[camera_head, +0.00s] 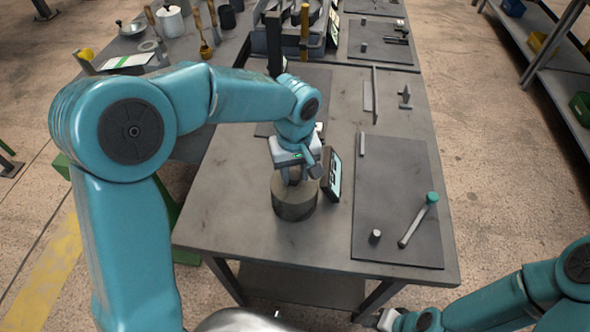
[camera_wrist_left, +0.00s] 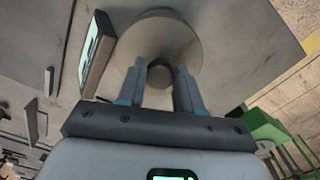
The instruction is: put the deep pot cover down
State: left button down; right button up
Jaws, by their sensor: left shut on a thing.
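The deep pot cover (camera_head: 294,202) is a squat grey-brown round piece low at the table's near part. My left gripper (camera_head: 297,174) is directly above it. In the left wrist view the cover (camera_wrist_left: 193,40) shows as a round body with a small dark knob (camera_wrist_left: 159,73) between the two fingers. My left gripper (camera_wrist_left: 160,82) is shut on that knob. The cover looks upright and at or very near the tabletop; its underside is hidden, so contact cannot be told. My right arm (camera_head: 530,296) is at the lower right, with its gripper at the bottom edge and its fingers unclear.
A small screen (camera_head: 333,175) stands close to the right of the cover. A dark mat (camera_head: 395,205) farther right bears a teal-headed tool (camera_head: 421,217) and a small cylinder (camera_head: 375,236). Bare tabletop (camera_head: 225,215) lies left of the cover. Pots and utensils crowd the far left.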

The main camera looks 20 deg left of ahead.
pick_arm(q)
jog(key=shift+w+a+f, duration=0.1)
jog(key=shift+f, duration=0.05)
jog(key=c, duration=0.8)
grip_release()
jog(key=shift+o, duration=0.2)
